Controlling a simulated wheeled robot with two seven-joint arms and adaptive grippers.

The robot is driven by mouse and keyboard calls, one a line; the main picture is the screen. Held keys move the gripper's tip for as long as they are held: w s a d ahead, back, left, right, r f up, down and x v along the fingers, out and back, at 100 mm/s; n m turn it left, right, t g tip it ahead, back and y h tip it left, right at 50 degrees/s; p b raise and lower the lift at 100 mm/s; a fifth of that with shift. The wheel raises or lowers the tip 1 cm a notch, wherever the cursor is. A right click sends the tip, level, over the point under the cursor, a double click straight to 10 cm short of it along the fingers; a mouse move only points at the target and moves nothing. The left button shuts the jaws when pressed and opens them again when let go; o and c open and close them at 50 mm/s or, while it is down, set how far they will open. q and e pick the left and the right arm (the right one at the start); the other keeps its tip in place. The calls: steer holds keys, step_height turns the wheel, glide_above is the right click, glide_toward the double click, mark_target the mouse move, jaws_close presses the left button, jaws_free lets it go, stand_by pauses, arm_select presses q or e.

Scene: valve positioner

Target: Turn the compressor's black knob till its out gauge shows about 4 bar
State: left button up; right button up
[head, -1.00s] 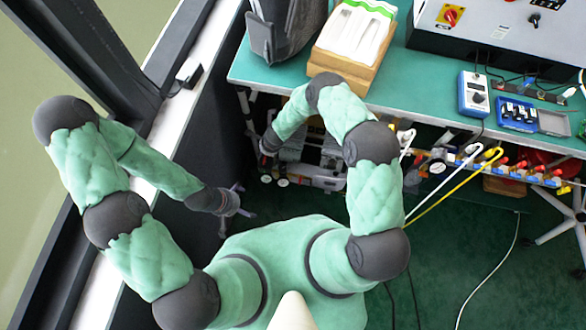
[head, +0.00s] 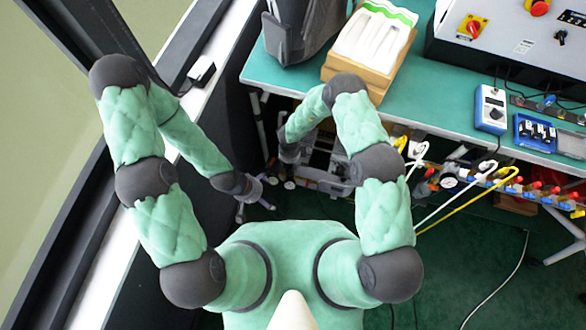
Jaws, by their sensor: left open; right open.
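The compressor (head: 322,180) is a grey and dark unit on the floor under the green table, partly hidden by my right arm. Small white round gauges (head: 289,185) show at its left front; their readings are too small to make out. I cannot make out the black knob. My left gripper (head: 256,203) is open and empty, low down just left of the gauges and apart from them as seen from above. My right gripper (head: 279,163) is open at the compressor's left side, mostly hidden behind its own wrist. I cannot tell whether it touches anything.
The green table (head: 440,90) overhangs the compressor. A wooden box (head: 375,80) sits at its front edge. White and yellow hoses (head: 470,205) hang at the right. A dark panel and window frame (head: 225,125) bound the left.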

mark_target(290, 170)
step_height(290, 170, down, 10)
steer(key=b, duration=0.4)
steer(key=shift+s+f, duration=0.1)
steer(key=shift+f, duration=0.05)
steer(key=c, duration=0.9)
steer(key=shift+b, duration=0.3)
